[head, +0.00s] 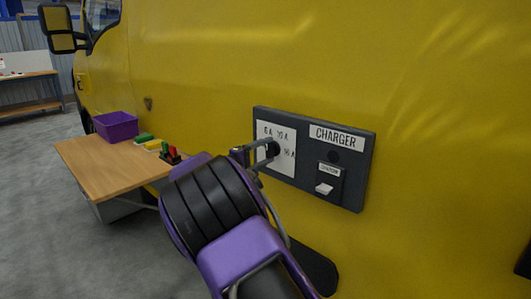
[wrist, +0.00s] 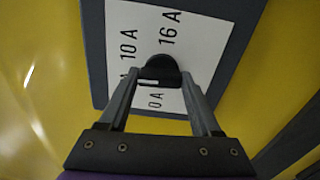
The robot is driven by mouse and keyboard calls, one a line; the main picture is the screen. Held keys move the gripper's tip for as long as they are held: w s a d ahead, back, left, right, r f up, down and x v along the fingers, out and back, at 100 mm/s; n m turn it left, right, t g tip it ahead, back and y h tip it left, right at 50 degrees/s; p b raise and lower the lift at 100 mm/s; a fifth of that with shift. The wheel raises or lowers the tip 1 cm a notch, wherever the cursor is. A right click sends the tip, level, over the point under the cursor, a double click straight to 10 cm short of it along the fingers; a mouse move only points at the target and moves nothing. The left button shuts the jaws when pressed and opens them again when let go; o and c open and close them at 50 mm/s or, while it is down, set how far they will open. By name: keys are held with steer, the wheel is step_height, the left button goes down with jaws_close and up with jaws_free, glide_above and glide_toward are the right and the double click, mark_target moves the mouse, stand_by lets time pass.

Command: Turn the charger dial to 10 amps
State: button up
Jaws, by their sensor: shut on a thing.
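The charger panel (head: 350,188) is a dark plate on the yellow vehicle side, labelled CHARGER. Its white dial plate (head: 285,166) carries amp marks; the wrist view shows 10 A, 16 A and 0 A on the plate (wrist: 205,35), plus a partly hidden mark at left. The black dial (head: 274,149) sits in the middle of these marks and shows between my fingers in the wrist view (wrist: 160,68). My gripper (head: 263,154) is shut on the dial, one finger on each side. Which mark the dial points to, I cannot tell.
A white switch (head: 324,189) with a small label sits right of the dial plate. A wooden table (head: 110,168) at left holds a purple bin (head: 116,126) and several small coloured items. Grey floor is open at lower left.

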steer(key=m, duration=0.6)
steer(key=shift+m, duration=0.4)
stand_by(0.3)
steer(key=o, duration=1.4)
steer(key=v, duration=1.7)
steer(key=shift+s+a+f, duration=0.1)
steer(key=shift+s+a, duration=0.05)
steer(key=shift+s, duration=0.1)
